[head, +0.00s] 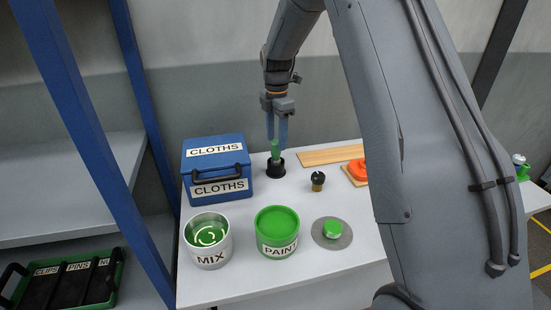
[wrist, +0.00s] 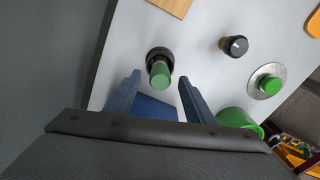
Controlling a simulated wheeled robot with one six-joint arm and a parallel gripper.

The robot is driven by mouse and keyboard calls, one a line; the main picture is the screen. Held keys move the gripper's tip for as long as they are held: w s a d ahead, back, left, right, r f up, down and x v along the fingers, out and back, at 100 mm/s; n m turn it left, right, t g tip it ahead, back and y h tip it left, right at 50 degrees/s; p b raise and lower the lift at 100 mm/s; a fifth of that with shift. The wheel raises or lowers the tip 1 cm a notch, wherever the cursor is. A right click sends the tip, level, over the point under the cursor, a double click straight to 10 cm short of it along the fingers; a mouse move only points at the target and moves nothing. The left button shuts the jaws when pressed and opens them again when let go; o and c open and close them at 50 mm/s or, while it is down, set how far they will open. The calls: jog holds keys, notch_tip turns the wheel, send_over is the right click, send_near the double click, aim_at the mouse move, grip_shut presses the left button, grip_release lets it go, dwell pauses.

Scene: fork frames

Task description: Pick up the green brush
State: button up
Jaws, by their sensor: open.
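The green brush (head: 275,149) stands upright in a black holder (head: 275,169) on the white table, just right of the blue box. In the wrist view the brush's green end (wrist: 160,76) points up toward the camera, with the dark holder (wrist: 158,54) around its base. My gripper (head: 277,138) is open, pointing down above the holder, with its blue fingers at the upper part of the brush. In the wrist view the green end shows between the two fingertips. I cannot tell whether either finger touches it. The brush's lower part is hidden in the holder.
A blue CLOTHS box (head: 217,170) stands close left. The MIX can (head: 208,240), green PAINT can (head: 278,232), a green-topped item on a grey disc (head: 332,231) and a black-topped jar (head: 317,181) stand nearer. A wooden board (head: 330,155) lies right of the holder.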

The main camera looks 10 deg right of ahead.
aim_at(276, 152)
jog(key=shift+s+a+f+p, duration=0.1)
jog(key=shift+f+p, duration=1.5)
jog(key=shift+f, duration=1.65)
jog(key=c, duration=1.2)
jog(key=shift+o, duration=0.2)
jog(key=shift+r, duration=0.1)
notch_tip(276, 152, up, 10)
jog(key=b, duration=0.3)
jog(key=shift+b, duration=0.35)
